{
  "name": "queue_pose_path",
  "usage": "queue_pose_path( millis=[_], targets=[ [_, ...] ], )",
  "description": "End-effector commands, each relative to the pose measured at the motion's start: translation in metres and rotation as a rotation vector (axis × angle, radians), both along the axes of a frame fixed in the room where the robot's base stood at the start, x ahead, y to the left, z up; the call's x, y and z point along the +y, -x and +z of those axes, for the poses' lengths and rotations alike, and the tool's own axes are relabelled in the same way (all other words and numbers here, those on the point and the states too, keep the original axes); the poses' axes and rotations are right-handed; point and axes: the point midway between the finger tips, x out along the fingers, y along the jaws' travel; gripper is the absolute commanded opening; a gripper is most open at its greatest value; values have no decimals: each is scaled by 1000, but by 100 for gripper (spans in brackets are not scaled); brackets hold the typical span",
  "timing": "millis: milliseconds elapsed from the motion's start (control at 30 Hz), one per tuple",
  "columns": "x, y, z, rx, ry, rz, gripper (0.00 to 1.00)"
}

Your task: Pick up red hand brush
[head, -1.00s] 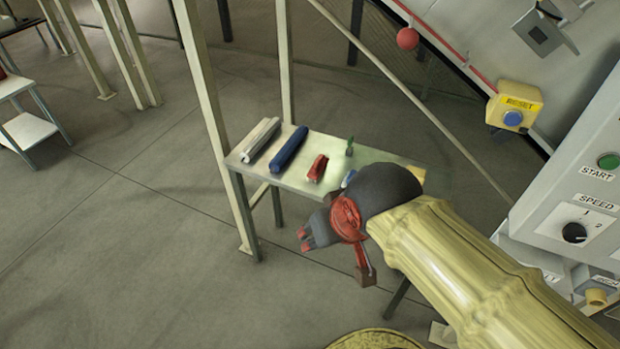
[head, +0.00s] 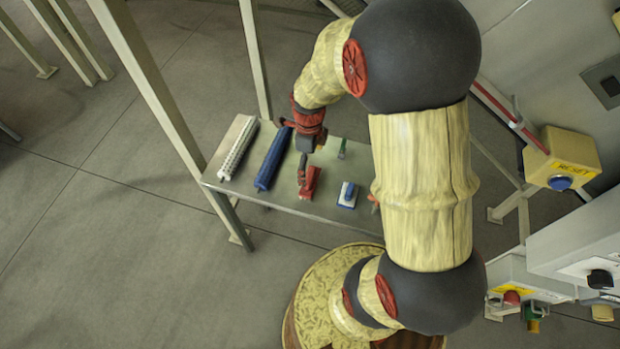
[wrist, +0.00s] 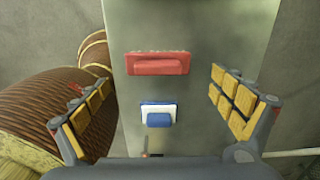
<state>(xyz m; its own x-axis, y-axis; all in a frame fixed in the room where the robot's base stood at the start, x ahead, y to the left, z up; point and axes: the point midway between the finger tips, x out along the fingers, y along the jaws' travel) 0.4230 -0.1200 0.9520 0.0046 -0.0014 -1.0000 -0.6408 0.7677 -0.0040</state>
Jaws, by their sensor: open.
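The red hand brush (head: 310,183) lies on a narrow metal table (head: 265,200), between a blue long brush and a small blue-and-white brush. In the wrist view the red brush (wrist: 158,64) lies crosswise, ahead of my gripper and between the lines of its fingers. My gripper (head: 303,172) is above the table, close to the red brush in the head view. In the wrist view my gripper (wrist: 160,108) is open and empty, its yellow-padded fingers wide apart. I cannot tell the exact height above the brush.
A white long brush (head: 238,148) and a blue long brush (head: 273,158) lie left of the red one. A blue-and-white brush (head: 348,194) and a green item (head: 342,148) lie to its right. A post (head: 160,110) stands at the table's left; a yellow reset box (head: 565,152) is right.

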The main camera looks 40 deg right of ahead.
Motion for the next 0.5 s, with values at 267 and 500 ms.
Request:
queue_pose_path(
  millis=[267, 500],
  targets=[
    [-1, 1, -29, 8, -2, -36, 100],
    [0, 4, -50, 8, -2, -34, 100]
  ],
)
